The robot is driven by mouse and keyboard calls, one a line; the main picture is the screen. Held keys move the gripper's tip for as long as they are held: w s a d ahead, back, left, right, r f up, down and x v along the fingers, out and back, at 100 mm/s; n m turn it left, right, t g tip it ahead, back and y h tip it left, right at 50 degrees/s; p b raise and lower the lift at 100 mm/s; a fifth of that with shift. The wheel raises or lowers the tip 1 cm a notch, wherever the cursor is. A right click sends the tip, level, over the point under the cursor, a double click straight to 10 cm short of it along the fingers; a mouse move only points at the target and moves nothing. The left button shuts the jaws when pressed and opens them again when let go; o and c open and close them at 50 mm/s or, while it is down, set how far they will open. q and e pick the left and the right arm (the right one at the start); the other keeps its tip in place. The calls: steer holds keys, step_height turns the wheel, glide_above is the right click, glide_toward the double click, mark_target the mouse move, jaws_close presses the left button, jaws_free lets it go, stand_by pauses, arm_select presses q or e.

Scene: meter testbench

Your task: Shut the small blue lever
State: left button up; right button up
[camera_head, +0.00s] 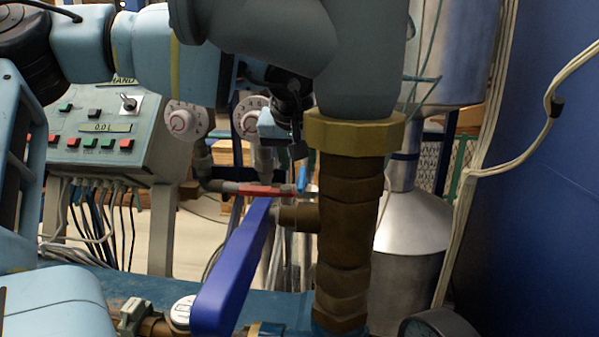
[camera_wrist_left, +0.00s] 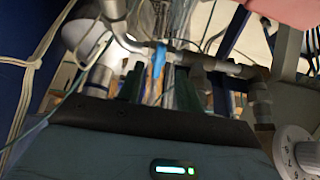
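The small blue lever (camera_head: 302,178) stands roughly upright on the thin pipework behind the brown pipe, just right of a red lever (camera_head: 268,190). In the left wrist view the small blue lever (camera_wrist_left: 158,60) shows just ahead of my left gripper (camera_wrist_left: 160,90), in line with the gap between its fingers. In the head view my left gripper (camera_head: 284,130) points down, above and slightly left of the small lever, apart from it. It looks open and empty; its fingers are partly hidden by the grey housing. My right gripper is not in view.
A large blue lever (camera_head: 235,265) and a brown pipe (camera_head: 343,220) with a brass collar (camera_head: 355,133) stand in front. A grey housing (camera_head: 365,60) is above. A control box (camera_head: 100,130) is at left; white dials (camera_head: 183,120) sit behind. Loose cables (camera_head: 480,170) hang at right.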

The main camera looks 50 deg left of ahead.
arm_select(q)
steer(key=shift+v, duration=1.15)
